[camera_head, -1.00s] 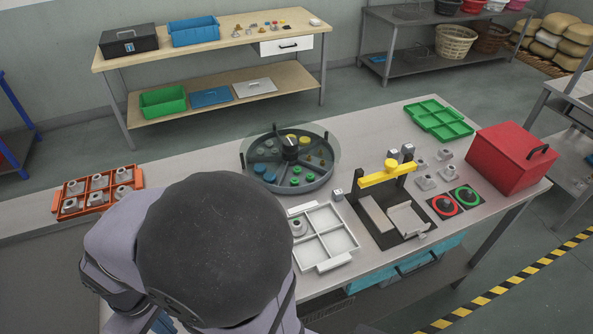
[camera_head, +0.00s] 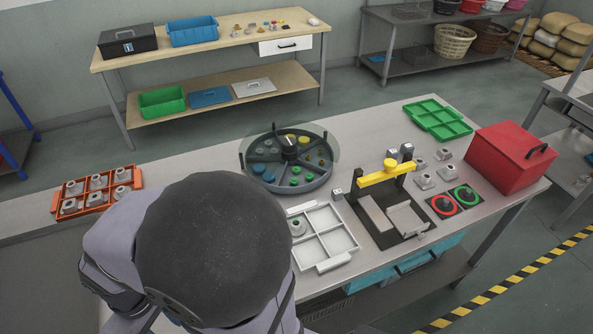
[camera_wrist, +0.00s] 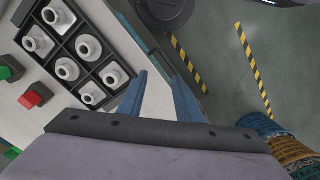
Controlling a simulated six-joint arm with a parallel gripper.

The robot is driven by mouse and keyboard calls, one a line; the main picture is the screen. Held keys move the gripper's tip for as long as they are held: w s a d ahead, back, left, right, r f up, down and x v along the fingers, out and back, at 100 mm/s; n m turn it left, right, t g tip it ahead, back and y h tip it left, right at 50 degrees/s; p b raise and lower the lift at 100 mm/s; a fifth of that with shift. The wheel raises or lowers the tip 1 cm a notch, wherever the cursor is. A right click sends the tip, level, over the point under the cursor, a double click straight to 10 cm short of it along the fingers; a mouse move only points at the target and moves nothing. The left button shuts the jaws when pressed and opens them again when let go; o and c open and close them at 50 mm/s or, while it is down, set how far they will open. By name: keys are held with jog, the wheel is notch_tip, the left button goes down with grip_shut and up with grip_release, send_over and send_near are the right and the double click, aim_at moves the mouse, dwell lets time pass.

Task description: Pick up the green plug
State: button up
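Several small green pieces (camera_head: 295,182) lie in a front compartment of the round divided tray (camera_head: 262,186) in the head view. They are too small for me to tell which is the green plug. My gripper (camera_wrist: 160,85) shows in the wrist view with two blue fingers spread apart and nothing between them. In the head view my arm hides the gripper.
An orange tray (camera_head: 111,193) of grey fittings stands at the left. A white divided tray (camera_head: 333,262), a yellow-topped fixture (camera_head: 385,174) and a red box (camera_head: 505,158) stand to the right. The wrist view shows a compartment tray of white fittings (camera_wrist: 68,68) beside the fingers.

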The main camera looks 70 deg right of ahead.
jog(key=w+d+m+t+b, duration=0.1)
jog(key=w+d+m+b, duration=0.15)
jog(key=w+d, duration=0.65)
jog(key=w+d+m+h+b, duration=0.1)
jog(key=w+d+m, duration=0.3)
jog(key=d, duration=0.7)
jog(key=m+h+b, duration=0.4)
jog(key=m, duration=0.5)
send_near(296, 168)
jog(key=d+f, duration=0.1)
jog(key=shift+p+x, duration=1.95)
jog(key=shift+x, duration=1.75)
jog(key=shift+a, duration=0.15)
